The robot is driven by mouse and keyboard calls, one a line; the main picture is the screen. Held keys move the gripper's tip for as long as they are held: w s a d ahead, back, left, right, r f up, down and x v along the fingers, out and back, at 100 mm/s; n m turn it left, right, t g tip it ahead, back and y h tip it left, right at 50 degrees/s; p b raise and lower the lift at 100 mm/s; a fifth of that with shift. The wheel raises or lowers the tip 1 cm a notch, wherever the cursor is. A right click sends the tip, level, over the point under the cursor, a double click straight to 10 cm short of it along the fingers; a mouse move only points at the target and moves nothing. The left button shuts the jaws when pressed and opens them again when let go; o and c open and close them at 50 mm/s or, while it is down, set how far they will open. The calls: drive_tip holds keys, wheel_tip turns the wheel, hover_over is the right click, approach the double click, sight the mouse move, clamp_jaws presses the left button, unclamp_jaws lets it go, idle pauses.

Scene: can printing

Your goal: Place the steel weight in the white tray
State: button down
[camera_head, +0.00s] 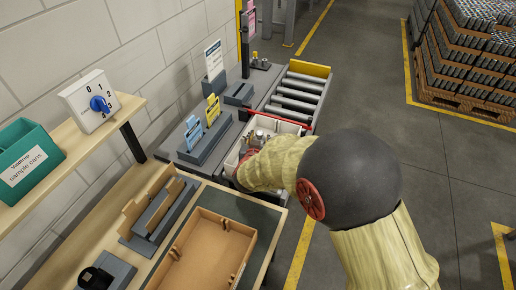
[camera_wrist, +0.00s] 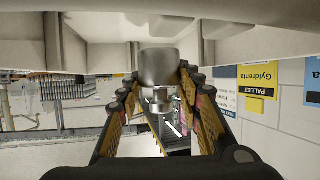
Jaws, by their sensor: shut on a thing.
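The steel weight (camera_wrist: 159,68) is a grey metal cylinder with a narrower neck. In the wrist view it sits between the two dark, yellow-padded fingers of my gripper (camera_wrist: 160,90), which is shut on it. The white tray (camera_head: 230,164) stands on the grey bench in the head view. My gripper (camera_head: 256,142) is at the tray, with my arm covering part of it. Pale walls, apparently the tray's, fill the top of the wrist view close to the weight. I cannot tell whether the weight touches the tray floor.
A roller conveyor (camera_head: 295,98) with a red bar lies behind the tray. Sign holders (camera_head: 207,125) stand to its left along the wall. A cardboard tray (camera_head: 207,250) lies on the front table. Pallets of cans (camera_head: 475,60) stand far right, with clear floor between.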

drive_tip(key=shift+w+a+f, duration=0.15)
drive_tip(key=shift+w+f, duration=0.1)
drive_tip(key=shift+w, duration=0.05)
drive_tip(key=f, duration=0.1)
drive_tip(key=f+b, duration=0.2)
drive_tip(key=shift+w+a+f, duration=0.15)
drive_tip(key=shift+w+f, duration=0.1)
drive_tip(key=shift+f, duration=0.15)
drive_tip(key=shift+r, duration=0.1)
drive_tip(key=c, duration=1.5)
unclamp_jaws()
drive_tip(key=shift+f, duration=0.25)
drive_tip(key=shift+r, duration=0.1)
